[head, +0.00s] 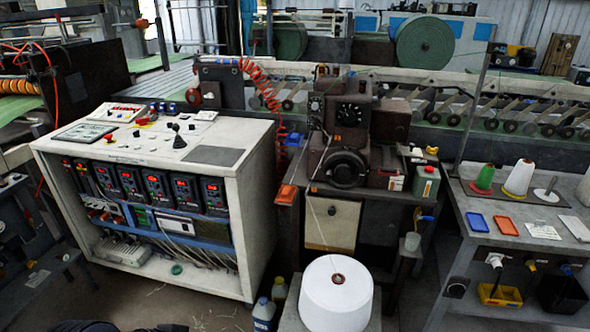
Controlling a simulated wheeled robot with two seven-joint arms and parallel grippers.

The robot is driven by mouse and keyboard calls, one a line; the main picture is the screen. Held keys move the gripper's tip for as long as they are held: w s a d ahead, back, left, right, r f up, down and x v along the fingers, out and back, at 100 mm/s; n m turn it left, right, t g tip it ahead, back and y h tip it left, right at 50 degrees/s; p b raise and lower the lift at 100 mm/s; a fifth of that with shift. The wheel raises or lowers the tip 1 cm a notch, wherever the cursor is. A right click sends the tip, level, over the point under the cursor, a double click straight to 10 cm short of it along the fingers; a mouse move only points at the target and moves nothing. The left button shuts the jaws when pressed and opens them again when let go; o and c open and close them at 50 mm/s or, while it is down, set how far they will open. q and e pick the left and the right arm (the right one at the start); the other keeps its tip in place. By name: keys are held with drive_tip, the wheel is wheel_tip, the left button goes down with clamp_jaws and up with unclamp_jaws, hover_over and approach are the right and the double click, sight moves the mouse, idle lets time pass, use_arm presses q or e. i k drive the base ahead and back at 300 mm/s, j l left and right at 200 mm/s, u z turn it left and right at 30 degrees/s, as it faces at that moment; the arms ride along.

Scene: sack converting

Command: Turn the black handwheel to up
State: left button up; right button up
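The black handwheel (345,168) is on the front of the dark brown sewing machine (350,120), which stands on a small table near the middle of the head view. It is a round black wheel with a dark hub. I cannot make out a mark on it that tells which way it is turned. A smaller black dial (351,114) sits above it on the machine. Neither of my grippers shows in this view.
A white control cabinet (160,145) with lit displays stands on the left. A large white thread cone (336,292) stands in front of the machine table. On the right, a grey table (500,225) holds thread cones and small trays. Dark floor (180,305) shows in front of the cabinet.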

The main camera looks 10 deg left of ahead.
sight(342, 170)
drive_tip(key=j, duration=0.6)
drive_tip(key=i+l+u, duration=0.1)
drive_tip(key=i+u, duration=0.35)
drive_tip(key=i+l+u, duration=0.2)
drive_tip(key=u, duration=0.2)
drive_tip(key=i+l, duration=0.05)
drive_tip(key=i, duration=0.05)
